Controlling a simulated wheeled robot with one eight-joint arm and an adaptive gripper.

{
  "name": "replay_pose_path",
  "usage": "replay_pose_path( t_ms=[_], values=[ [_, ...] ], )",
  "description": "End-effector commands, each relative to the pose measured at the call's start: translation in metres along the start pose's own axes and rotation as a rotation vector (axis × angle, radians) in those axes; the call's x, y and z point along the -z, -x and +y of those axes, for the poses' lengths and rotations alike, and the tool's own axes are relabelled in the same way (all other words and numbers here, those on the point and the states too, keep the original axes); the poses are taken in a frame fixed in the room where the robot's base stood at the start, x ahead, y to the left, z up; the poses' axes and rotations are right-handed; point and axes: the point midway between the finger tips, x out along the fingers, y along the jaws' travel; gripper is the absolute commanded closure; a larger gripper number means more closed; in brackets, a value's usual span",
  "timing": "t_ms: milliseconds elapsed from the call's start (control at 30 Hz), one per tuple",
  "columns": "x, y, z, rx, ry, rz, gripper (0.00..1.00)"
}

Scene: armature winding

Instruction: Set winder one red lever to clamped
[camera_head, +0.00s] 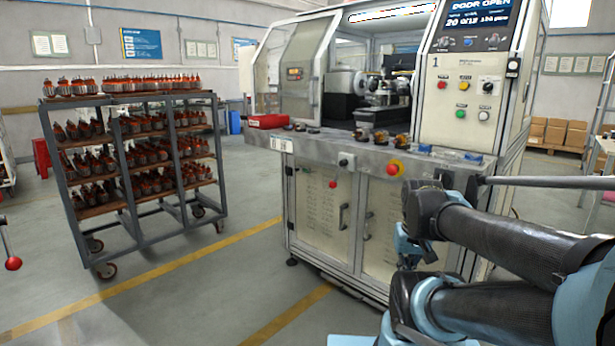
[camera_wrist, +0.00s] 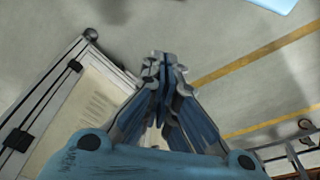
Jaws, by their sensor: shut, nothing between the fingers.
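Winder one (camera_head: 463,90), marked with a 1, stands in the middle of the head view with its door open. A red ball knob (camera_head: 333,183) hangs below a black pivot (camera_head: 343,160) on its front edge, which looks like the red lever. The ball is low and slightly left of the pivot. My gripper (camera_wrist: 161,62) is shut and empty in the wrist view, pointing at the floor beside a cabinet panel. In the head view my folded arm is at the lower right, apart from the lever; I cannot make out the fingertips there.
A wheeled rack (camera_head: 130,150) full of armatures stands left. Another red ball lever (camera_head: 13,263) shows at the far left edge. The floor (camera_head: 220,285) before the winder is clear.

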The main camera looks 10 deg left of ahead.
Motion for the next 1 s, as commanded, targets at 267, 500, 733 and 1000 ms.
replay_pose_path(
  t_ms=[267,500,733,1000],
  values=[
    [0.000,0.000,0.000,0.000,0.000,0.000,1.00],
    [0.007,0.019,-0.003,0.002,0.045,0.012,1.00],
    [0.069,0.067,-0.021,0.012,0.226,0.014,1.00],
    [0.157,0.117,-0.052,0.024,0.474,0.019,1.00]
  ],
)
